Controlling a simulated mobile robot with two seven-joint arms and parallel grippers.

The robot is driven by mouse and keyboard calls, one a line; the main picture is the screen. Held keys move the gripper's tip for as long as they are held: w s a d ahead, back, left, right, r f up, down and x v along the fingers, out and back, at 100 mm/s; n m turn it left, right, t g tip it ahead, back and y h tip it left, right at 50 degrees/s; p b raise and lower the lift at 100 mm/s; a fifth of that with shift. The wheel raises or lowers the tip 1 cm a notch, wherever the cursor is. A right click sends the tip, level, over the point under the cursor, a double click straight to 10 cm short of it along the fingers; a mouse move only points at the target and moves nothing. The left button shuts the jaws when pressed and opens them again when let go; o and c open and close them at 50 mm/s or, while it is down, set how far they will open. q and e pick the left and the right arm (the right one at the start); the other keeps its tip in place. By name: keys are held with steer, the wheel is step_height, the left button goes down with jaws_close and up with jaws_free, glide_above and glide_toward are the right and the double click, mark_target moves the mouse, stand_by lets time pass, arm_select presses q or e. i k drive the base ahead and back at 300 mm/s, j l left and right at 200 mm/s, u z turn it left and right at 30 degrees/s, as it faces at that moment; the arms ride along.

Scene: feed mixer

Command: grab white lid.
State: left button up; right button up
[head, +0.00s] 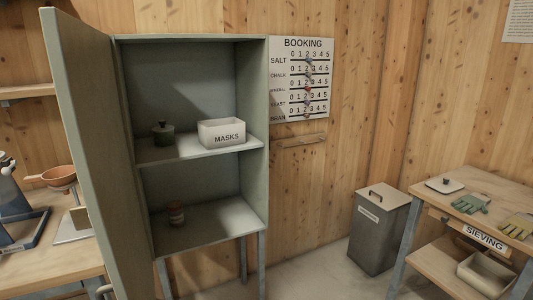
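A flat white lid (444,185) with a dark knob lies on the wooden table (482,186) at the right, near its back left corner. It lies apart from the gloves on the same table. Neither of my grippers shows in the head view, so nothing is seen touching the lid.
A grey-green cabinet (191,40) stands open, its door (92,150) swung out left. Green gloves (470,203) lie by the lid. A grey bin (377,230) stands left of the table.

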mark_target(444, 185)
steer(key=j+u, duration=0.15)
steer(key=j, duration=0.2)
steer(key=i+j+u, duration=0.15)
steer(key=j, duration=0.2)
steer(key=j+u, duration=0.15)
steer(key=j, duration=0.25)
steer(key=z, duration=1.75)
steer(key=i+l+z, duration=0.2)
steer(key=i+l, duration=0.25)
steer(key=i+z, duration=0.3)
steer(key=i, duration=0.2)
steer(key=i+j+z, duration=0.1)
steer(key=i+z, duration=0.15)
steer(key=i, duration=0.2)
